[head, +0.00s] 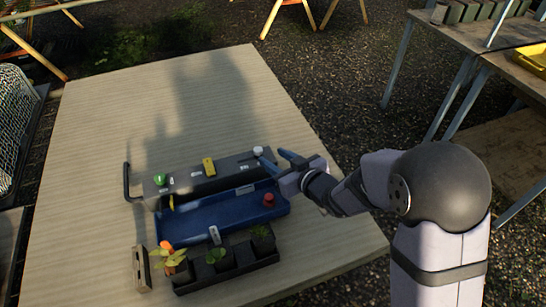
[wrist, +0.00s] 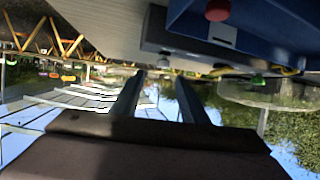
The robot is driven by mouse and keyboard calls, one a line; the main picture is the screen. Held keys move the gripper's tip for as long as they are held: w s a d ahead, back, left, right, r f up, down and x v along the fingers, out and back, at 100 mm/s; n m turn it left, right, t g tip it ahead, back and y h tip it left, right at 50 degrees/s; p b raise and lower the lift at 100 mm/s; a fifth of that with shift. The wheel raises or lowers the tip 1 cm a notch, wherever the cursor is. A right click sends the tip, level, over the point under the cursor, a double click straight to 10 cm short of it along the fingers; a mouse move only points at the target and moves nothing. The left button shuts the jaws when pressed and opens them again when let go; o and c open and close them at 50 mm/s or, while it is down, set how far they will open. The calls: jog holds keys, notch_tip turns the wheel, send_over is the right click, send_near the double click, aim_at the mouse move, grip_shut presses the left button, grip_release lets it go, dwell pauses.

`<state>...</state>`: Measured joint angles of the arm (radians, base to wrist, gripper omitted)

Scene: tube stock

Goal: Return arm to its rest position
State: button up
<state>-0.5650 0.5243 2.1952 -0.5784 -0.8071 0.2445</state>
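My gripper (head: 271,154) is at the right end of a grey rack (head: 228,168), its two blue fingers apart with nothing seen between them. The spread fingers also show in the wrist view (wrist: 160,85). The rack holds a green-topped piece (head: 160,179) at left, a yellow piece (head: 209,167) in the middle and a white-topped piece (head: 257,151) at right, just beyond one fingertip. In front of the rack is a blue tray (head: 205,217) with a red-topped piece (head: 268,200) at its right end. The red top also shows in the wrist view (wrist: 217,10).
A dark planter (head: 228,274) with small plants stands in front of the tray, with a small upright wooden block (head: 142,268) beside it. The back of the wooden table (head: 130,100) is clear. Workbenches (head: 470,40) stand off to the right.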

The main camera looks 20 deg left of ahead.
dwell(0.3)
jog(key=d+r+m+g+h+p, duration=0.1)
jog(key=d+m+h+p, duration=0.3)
jog(key=d, duration=1)
jog(key=d+r+m+h+p, duration=0.25)
jog(key=d+h, duration=0.35)
jog(key=d, duration=0.8)
jog(key=s+d+m+g+p, duration=0.1)
jog(key=s+d+g, duration=0.1)
jog(key=s, duration=0.4)
jog(key=s+d+r+m+g+h+p, duration=0.1)
jog(key=s+d+m+g, duration=0.1)
jog(key=s+d, duration=0.2)
jog(key=s+d+r+m+g+p, duration=0.1)
jog(key=s+d+m+g, duration=0.1)
jog(key=s, duration=0.6)
jog(key=shift+s+d+r, duration=0.15)
jog(key=shift+s+d, duration=0.25)
jog(key=shift+d, duration=0.35)
jog(key=shift+o, duration=0.7)
